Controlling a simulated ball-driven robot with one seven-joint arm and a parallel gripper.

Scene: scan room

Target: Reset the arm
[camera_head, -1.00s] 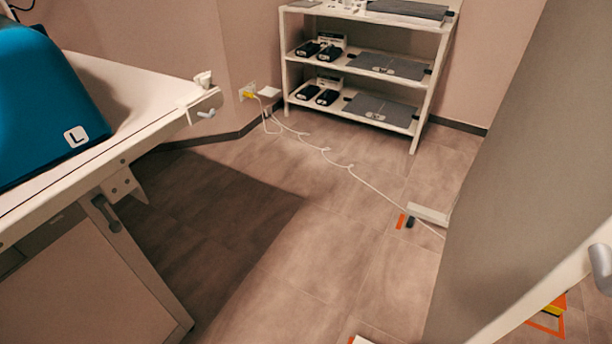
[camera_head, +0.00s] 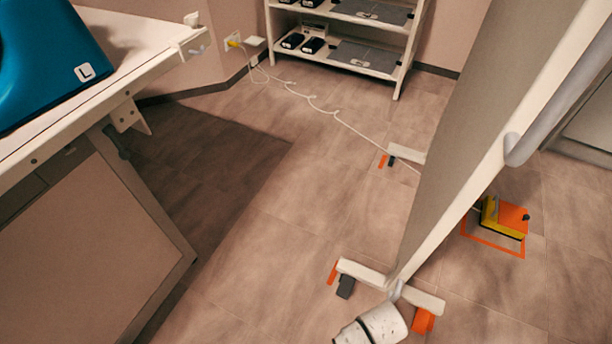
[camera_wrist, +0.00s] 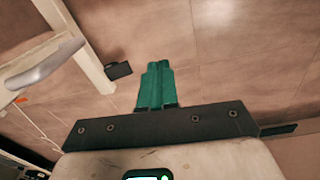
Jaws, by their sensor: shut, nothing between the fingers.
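My gripper (camera_wrist: 157,86) shows in the wrist view with its two green fingers pressed together and nothing between them. It points over bare floor, beside the white frame and grey handle (camera_wrist: 42,66) of a standing screen. In the head view the fingers are not in sight; only a white speckled part of my arm (camera_head: 378,326) shows at the bottom edge, close to the foot of the screen. I cannot tell whether it touches that foot.
The grey screen (camera_head: 475,130) stands right on white feet (camera_head: 362,272). A table (camera_head: 150,35) with a blue pad (camera_head: 45,60) is left. A white cable (camera_head: 320,104) crosses the floor near a shelf (camera_head: 402,60). A yellow-orange object (camera_head: 503,217) lies right.

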